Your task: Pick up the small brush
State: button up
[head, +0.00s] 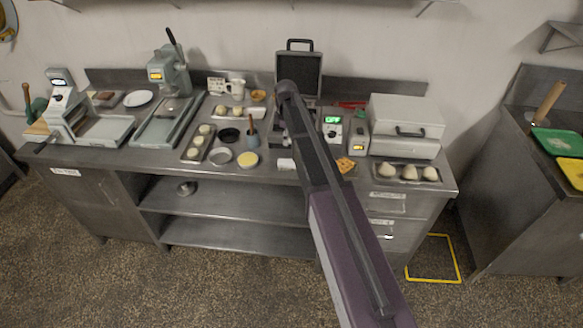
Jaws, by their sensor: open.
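What looks like the small brush (250,124) stands in a small grey-blue pot (252,139) near the middle of the steel counter. Only its thin brown handle shows above the rim; its lower end is hidden in the pot. My arm crosses the picture from the lower right up to the middle of the counter, to the right of the pot.
Round tins (220,156), a yellow-filled dish (248,160) and a dough tray (199,142) crowd the pot. An open-lidded appliance (299,68) stands behind my arm. A dough press (169,73) is further left. The floor (200,285) in front is clear.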

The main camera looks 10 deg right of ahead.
aim_at(288, 161)
jog(key=shift+f, duration=0.1)
notch_tip(288, 161, down, 9)
jog(key=b, duration=0.8)
jog(key=shift+d+r+b, duration=0.1)
jog(key=shift+r+b, duration=0.1)
jog(key=shift+b, duration=0.1)
jog(key=shift+f, duration=0.1)
dwell(0.5)
notch_tip(288, 161, down, 5)
jog(key=b, duration=0.5)
dwell(0.6)
grip_shut()
dwell(0.5)
